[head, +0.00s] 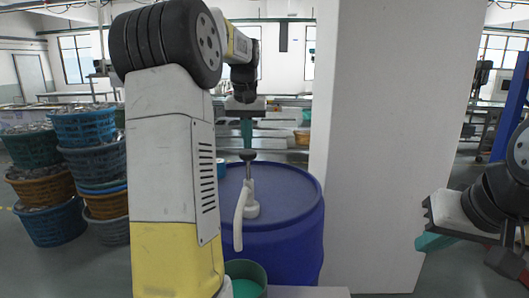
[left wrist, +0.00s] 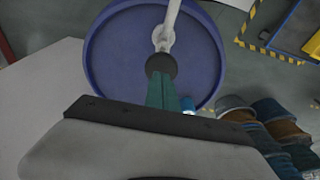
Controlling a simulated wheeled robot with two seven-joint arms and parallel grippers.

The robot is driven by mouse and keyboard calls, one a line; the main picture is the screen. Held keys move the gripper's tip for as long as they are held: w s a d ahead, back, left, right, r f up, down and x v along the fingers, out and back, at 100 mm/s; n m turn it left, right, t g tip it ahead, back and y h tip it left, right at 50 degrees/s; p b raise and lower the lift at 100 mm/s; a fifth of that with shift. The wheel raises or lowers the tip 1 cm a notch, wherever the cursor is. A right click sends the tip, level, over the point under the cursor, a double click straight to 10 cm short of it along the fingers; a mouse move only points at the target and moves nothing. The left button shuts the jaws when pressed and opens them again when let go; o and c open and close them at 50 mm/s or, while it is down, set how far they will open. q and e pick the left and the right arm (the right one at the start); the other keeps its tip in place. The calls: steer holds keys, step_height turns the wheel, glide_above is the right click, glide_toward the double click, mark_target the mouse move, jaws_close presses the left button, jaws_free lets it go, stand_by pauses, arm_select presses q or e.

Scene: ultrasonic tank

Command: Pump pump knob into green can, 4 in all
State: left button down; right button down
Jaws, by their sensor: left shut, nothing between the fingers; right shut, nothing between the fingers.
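The dark pump knob (head: 247,155) tops a white pump (head: 251,200) standing on a blue drum (head: 290,195). The pump's spout curves down over the drum's front edge. The green can (head: 258,269) stands below the spout, partly hidden by my left arm; its inside is lighter green. My left gripper (head: 246,146) points down with shut, empty fingers right over the knob; I cannot tell whether they touch. The left wrist view shows the fingers (left wrist: 163,88) beside the knob (left wrist: 161,65). My right gripper (head: 430,242) is shut and empty at the far right, away from the drum.
A pale pillar (head: 370,150) stands right behind the drum. Stacked baskets (head: 88,140) of blue, green and brown fill the left side. A small blue item (head: 221,168) shows beside the drum, partly hidden. Floor is open between pillar and right arm.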

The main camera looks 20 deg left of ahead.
mark_target(247, 152)
arm_select(q)
steer(key=shift+f, duration=3.1)
steer(key=shift+r, duration=3.3)
steer(key=shift+r, duration=3)
